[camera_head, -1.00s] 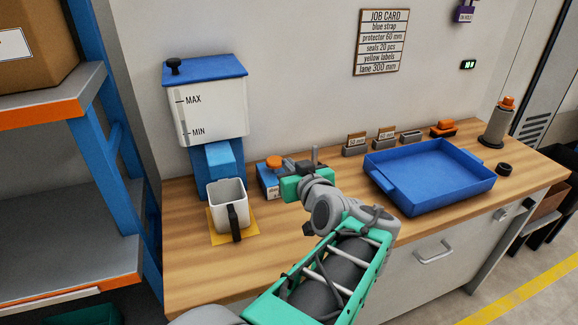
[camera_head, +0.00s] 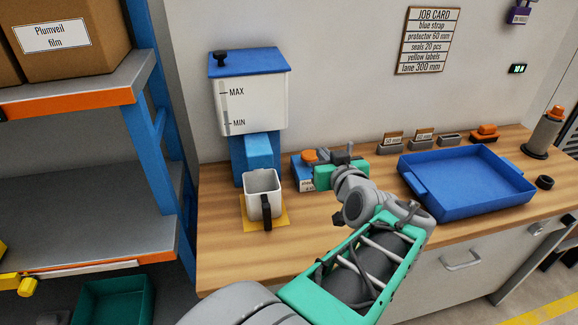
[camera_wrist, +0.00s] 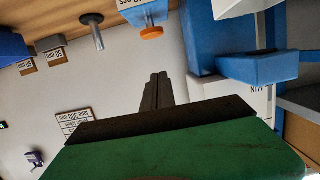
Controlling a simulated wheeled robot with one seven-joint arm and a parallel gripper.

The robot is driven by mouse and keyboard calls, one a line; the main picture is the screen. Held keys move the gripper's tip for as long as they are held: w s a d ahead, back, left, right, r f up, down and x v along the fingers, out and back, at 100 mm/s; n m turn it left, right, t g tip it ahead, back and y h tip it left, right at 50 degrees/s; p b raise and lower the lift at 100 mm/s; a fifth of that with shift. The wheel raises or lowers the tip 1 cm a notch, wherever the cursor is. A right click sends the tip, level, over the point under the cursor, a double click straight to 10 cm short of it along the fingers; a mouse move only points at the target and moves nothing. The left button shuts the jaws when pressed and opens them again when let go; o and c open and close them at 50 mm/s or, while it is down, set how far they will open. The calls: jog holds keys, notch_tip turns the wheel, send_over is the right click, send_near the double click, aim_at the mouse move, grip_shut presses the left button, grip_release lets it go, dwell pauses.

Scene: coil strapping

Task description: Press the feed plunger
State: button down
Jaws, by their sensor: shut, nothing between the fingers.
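An orange round knob (camera_head: 310,156) tops a small blue box (camera_head: 299,172) on the bench; nothing labels it as the feed plunger. In the upside-down wrist view the knob (camera_wrist: 152,33) and box (camera_wrist: 143,12) are at top centre. A white hopper (camera_head: 251,105) with a blue lid and black knob (camera_head: 221,57) stands left, a blue block (camera_head: 259,151) beneath it. My gripper (camera_wrist: 155,77) is shut and empty, its fingertips apart from the orange knob in the wrist picture. In the head view my gripper's green body partly hides the blue box; its fingertips are unclear.
A white jug (camera_head: 263,192) stands on a yellow mat (camera_head: 285,220) below the hopper. A large blue tray (camera_head: 470,208) lies right of my arm. A grey post (camera_wrist: 98,40) stands near the box. Shelves (camera_head: 90,205) bound the left. The bench front is clear.

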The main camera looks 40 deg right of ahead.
jog(key=shift+w+d+p, duration=0.1)
jog(key=shift+d+p, duration=0.2)
jog(key=shift+p, duration=0.9)
jog(key=p, duration=0.2)
send_over(313, 158)
notch_tip(313, 158, down, 2)
notch_tip(313, 158, down, 4)
jog(key=shift+r, duration=0.2)
jog(key=shift+w+f, duration=0.1)
jog(key=shift+f, duration=0.3)
